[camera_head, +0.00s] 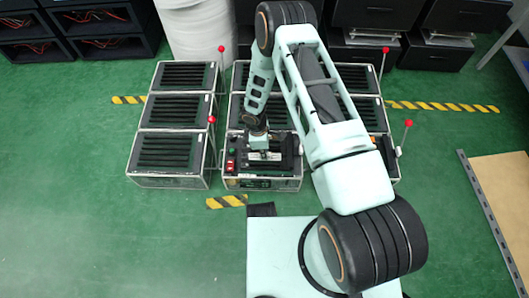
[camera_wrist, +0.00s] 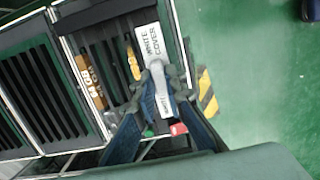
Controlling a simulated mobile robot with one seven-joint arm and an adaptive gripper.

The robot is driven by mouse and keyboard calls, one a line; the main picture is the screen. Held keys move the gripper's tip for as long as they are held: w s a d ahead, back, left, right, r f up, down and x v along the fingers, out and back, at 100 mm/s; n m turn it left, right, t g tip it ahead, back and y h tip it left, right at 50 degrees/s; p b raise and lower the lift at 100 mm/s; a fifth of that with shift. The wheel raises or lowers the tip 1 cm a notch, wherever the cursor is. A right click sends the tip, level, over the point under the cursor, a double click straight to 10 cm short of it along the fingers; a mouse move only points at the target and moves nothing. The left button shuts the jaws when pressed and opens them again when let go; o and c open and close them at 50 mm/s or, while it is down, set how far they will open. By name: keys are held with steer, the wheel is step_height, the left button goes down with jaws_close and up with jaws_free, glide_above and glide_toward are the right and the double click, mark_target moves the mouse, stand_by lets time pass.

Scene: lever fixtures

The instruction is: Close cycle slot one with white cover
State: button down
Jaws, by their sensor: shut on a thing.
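The white cover (camera_wrist: 150,42) shows in the wrist view as a pale plate lettered "WHITE COVER", lying along the right side of a dark slatted slot (camera_wrist: 113,50). I cannot read which slot is number one, or tell whether the cover is fully seated.
Slatted cases (camera_head: 165,150) stand at the left, with more behind and right of my arm. Red-knobbed levers rise beside them, one at the left (camera_head: 211,119) and one at the right (camera_head: 408,124). Green floor (camera_head: 70,210) is clear at left; a pale board (camera_head: 505,190) lies at right.

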steer(key=shift+f+b, duration=2.45)
steer(key=shift+f, duration=0.5)
steer(key=shift+b, duration=0.5)
steer(key=shift+f+b, duration=1)
steer(key=shift+f, duration=0.1)
steer(key=c, duration=1.9)
jaws_free()
steer(key=shift+r, duration=0.1)
steer(key=r, duration=0.4)
steer(key=a+r, duration=0.1)
steer(key=r, duration=0.6)
steer(key=shift+a+r, duration=0.25)
steer(key=shift+r, duration=0.1)
